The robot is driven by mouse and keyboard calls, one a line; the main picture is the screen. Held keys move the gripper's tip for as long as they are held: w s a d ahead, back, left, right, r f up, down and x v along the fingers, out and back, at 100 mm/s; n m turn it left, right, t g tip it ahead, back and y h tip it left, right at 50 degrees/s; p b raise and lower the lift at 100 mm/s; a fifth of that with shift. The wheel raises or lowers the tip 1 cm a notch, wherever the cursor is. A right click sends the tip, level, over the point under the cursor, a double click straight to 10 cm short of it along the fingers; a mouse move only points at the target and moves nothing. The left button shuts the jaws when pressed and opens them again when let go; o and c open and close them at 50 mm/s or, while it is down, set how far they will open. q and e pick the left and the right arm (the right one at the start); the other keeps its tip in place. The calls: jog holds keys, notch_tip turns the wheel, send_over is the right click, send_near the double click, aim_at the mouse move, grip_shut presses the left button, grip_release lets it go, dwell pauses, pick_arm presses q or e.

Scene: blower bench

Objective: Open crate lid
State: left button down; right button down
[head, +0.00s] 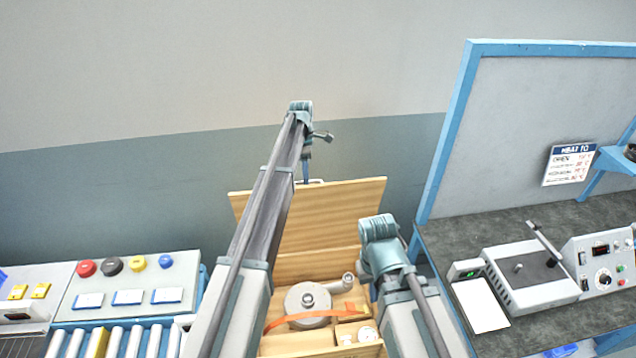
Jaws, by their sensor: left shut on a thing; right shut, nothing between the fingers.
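The wooden crate (322,349) stands in the lower middle, with its plywood lid (335,215) raised steeply at the back. My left gripper (306,180) is at the top edge of the lid, shut on the lid's handle (317,181); my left arm covers part of the lid's left side. My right gripper (374,291) is shut and empty by the crate's right side, its fingers mostly hidden by my wrist. Inside the crate lies a grey blower housing (308,299) with a round outlet, an orange strap (318,313) and small parts in compartments.
On the left are a roller conveyor (115,341) and a panel (130,285) with coloured knobs. On the right, a blue-framed bench (455,235) holds a grey device (528,277), a small scale (480,304) and a control box (601,260). A wall stands behind the crate.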

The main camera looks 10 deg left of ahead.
pick_arm(q)
jog(key=shift+w+a, duration=0.15)
jog(key=shift+w, duration=0.45)
pick_arm(e)
jog(key=shift+w+d+f, duration=0.1)
jog(key=shift+w+d, duration=0.2)
jog(key=shift+w, duration=0.25)
pick_arm(q)
jog(key=c, duration=0.9)
grip_release()
jog(key=shift+s, duration=0.1)
